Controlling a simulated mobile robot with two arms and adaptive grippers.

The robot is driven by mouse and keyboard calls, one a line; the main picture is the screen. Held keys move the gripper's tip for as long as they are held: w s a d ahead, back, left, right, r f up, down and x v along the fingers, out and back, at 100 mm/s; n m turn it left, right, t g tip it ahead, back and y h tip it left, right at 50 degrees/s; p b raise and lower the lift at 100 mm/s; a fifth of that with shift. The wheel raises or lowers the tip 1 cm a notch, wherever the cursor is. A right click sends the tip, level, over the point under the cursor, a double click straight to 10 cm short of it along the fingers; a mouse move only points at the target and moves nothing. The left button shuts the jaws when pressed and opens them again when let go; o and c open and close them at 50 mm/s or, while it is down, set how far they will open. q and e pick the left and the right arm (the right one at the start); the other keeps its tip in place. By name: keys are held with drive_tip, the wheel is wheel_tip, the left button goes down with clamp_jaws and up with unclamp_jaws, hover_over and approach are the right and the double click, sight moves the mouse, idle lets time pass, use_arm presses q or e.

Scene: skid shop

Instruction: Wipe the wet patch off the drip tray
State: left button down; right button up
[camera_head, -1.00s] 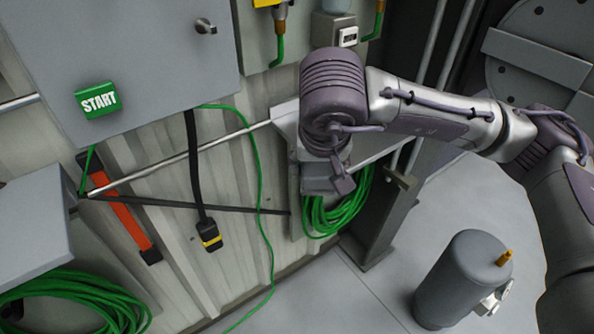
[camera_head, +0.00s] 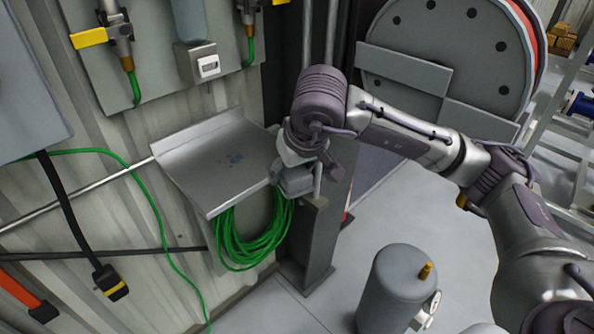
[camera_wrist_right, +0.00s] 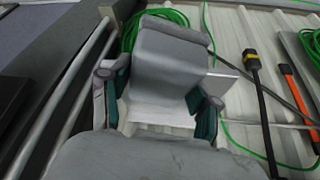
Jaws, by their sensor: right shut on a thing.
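The drip tray (camera_head: 190,180) is a grey metal shelf with a raised back edge, fixed to the wall. A small dark bluish wet patch (camera_head: 236,157) lies on it, right of its middle. My right gripper (camera_head: 297,183) is beside the tray's right end, apart from the patch. My left gripper is out of view.
A green hose coil (camera_head: 248,245) hangs beneath the tray. A dark post (camera_head: 308,240) stands close to the tray's right. A grey cylinder (camera_head: 397,285) stands on the floor. A soap-like dispenser (camera_head: 197,62) is on the wall above.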

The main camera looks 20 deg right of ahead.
drive_tip(key=w+a+f, duration=0.1)
drive_tip(key=w, duration=0.3)
drive_tip(key=w+a+f, duration=0.1)
drive_tip(key=w+a, duration=0.1)
drive_tip(key=w, duration=0.3)
drive_tip(key=w+a+f+b, duration=0.1)
drive_tip(key=w+a, duration=0.1)
drive_tip(key=w, duration=0.3)
drive_tip(key=shift+f, duration=0.35)
drive_tip(key=shift+w+a+f, duration=0.15)
drive_tip(key=shift+w, duration=0.35)
drive_tip(key=shift+w+a+f, duration=0.1)
drive_tip(key=shift+w+a, duration=0.05)
drive_tip(key=shift+w, duration=0.35)
